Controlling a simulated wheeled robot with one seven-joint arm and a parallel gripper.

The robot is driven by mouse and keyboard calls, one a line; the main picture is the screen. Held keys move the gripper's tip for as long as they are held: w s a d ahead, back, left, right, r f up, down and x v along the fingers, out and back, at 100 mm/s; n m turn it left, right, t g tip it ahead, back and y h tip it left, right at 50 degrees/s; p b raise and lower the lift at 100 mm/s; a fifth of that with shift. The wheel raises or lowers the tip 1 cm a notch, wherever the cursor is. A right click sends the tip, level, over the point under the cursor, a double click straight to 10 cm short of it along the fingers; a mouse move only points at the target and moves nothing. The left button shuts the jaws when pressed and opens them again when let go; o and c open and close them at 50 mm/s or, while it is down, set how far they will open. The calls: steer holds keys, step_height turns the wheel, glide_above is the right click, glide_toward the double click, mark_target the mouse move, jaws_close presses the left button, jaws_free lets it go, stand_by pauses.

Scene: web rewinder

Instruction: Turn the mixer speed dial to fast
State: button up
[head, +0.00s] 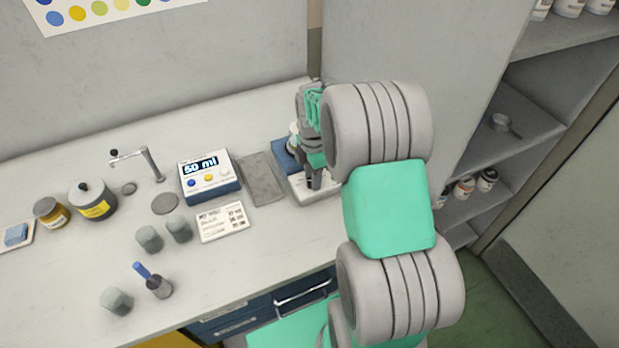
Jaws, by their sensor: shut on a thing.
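The mixer, a small device with a pale front (301,192) and a blue part behind it, stands at the right end of the counter. My gripper (314,181) reaches down over it from the right, its dark fingers at the pale front. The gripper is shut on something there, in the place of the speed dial. The dial and its setting are hidden behind the fingers. My arm covers the right side of the mixer.
Left of the mixer are a grey mat (262,180) and a blue dispenser (209,178) reading 50 ml. A printed card (222,222), grey-green cups (149,239), a bent metal spout (152,163) and jars (92,199) stand further left. Shelves (520,110) rise at right.

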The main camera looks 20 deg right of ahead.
jaws_close()
steer(key=shift+a, duration=0.2)
